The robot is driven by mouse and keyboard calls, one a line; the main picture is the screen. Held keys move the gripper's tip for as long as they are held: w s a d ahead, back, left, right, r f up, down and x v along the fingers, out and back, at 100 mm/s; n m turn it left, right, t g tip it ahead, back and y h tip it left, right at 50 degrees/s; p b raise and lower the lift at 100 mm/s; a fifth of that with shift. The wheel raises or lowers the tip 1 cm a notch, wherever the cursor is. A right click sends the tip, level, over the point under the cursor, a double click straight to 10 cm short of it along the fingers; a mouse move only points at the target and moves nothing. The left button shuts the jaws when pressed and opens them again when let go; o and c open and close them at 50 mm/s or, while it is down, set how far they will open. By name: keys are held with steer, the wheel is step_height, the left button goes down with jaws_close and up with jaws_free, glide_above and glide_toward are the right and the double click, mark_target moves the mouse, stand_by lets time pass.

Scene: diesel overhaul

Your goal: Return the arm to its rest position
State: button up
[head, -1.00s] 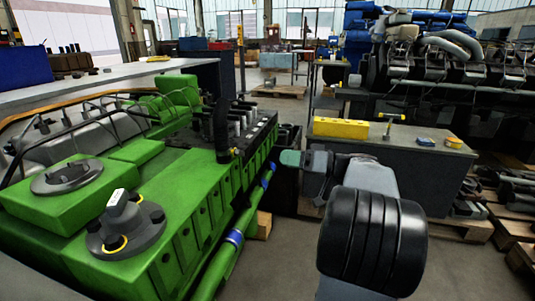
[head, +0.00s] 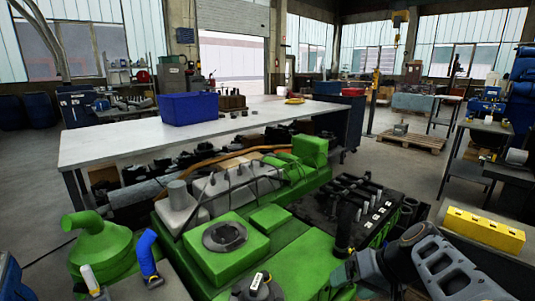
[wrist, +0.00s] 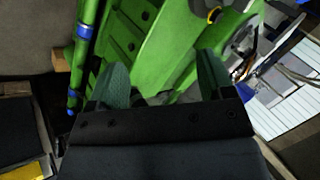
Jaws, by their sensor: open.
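My gripper (wrist: 162,75) shows in the wrist view with its two greenish fingers spread wide apart. Nothing is held between them. The green engine block (wrist: 150,45) lies beyond the fingers, and I see no contact with it. In the head view my arm reaches in from the lower right corner, beside the green engine (head: 285,235). The fingers cannot be made out clearly there.
A long pale workbench (head: 110,145) stands behind the engine with a blue bin (head: 192,108) on it. A yellow block (head: 484,230) rests on a bench at the right. Open floor with a wooden pallet (head: 410,138) lies at the back right.

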steer(key=s+a+r+h+p, duration=0.1)
steer(key=s+r+h+p, duration=0.2)
steer(key=r+p, duration=0.3)
steer(key=s+a+r+h+p, duration=0.1)
steer(key=s+r+h+p, duration=0.1)
steer(key=r+p, duration=0.4)
steer(key=shift+s+r+n+h+p, duration=0.35)
steer(key=shift+h+p, duration=0.45)
steer(key=shift+p, duration=0.7)
